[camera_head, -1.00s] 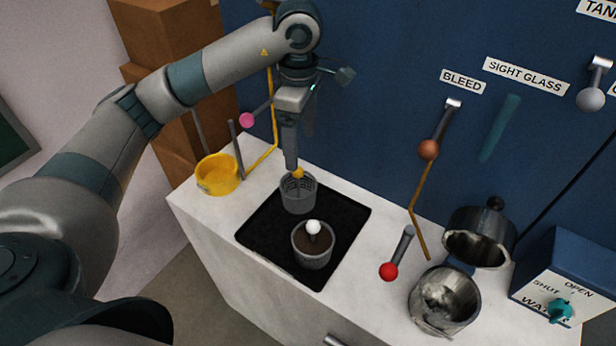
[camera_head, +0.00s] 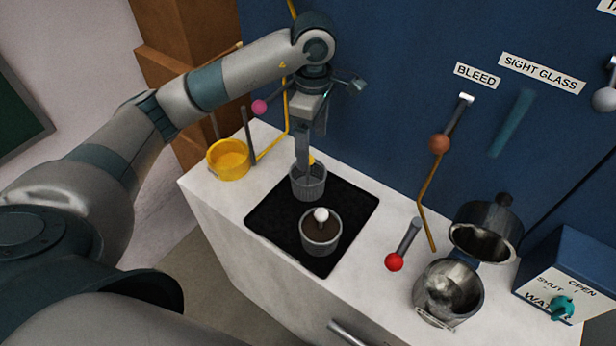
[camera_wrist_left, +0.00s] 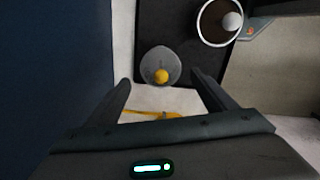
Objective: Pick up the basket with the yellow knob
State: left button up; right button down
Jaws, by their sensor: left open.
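The basket with the yellow knob (camera_head: 309,186) is a small grey cup standing upright at the back of the black mat (camera_head: 268,214). Its yellow knob (camera_head: 311,160) shows partly behind a finger in the head view. My left gripper (camera_head: 304,168) points down over this basket, with its fingers at rim height in the head view. In the left wrist view the open fingers lie on either side of the yellow knob (camera_wrist_left: 161,76), with gaps to both. The basket (camera_wrist_left: 158,57) is seen from above there. My right gripper is not in view.
A dark-filled basket with a white knob (camera_head: 321,238) stands in front on the mat. A yellow cup (camera_head: 229,161) stands at the left. A red-knobbed lever (camera_head: 395,261) and metal pots (camera_head: 448,292) are at the right. A blue wall (camera_head: 400,60) rises close behind.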

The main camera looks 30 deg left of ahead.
aim_at(311, 173)
pick_arm(q)
notch_tip(311, 173, down, 7)
jog(key=p, duration=0.2)
jog(key=shift+f+p, duration=0.2)
jog(key=shift+p, duration=0.15)
jog(key=shift+f, duration=0.25)
jog(key=shift+f+p, duration=0.6)
jog(key=shift+p, duration=0.15)
notch_tip(311, 173, down, 3)
jog(key=shift+a+r+p, duration=0.1)
jog(key=shift+a+p, duration=0.05)
jog(key=shift+p, duration=0.7)
jog(key=shift+f, duration=0.6)
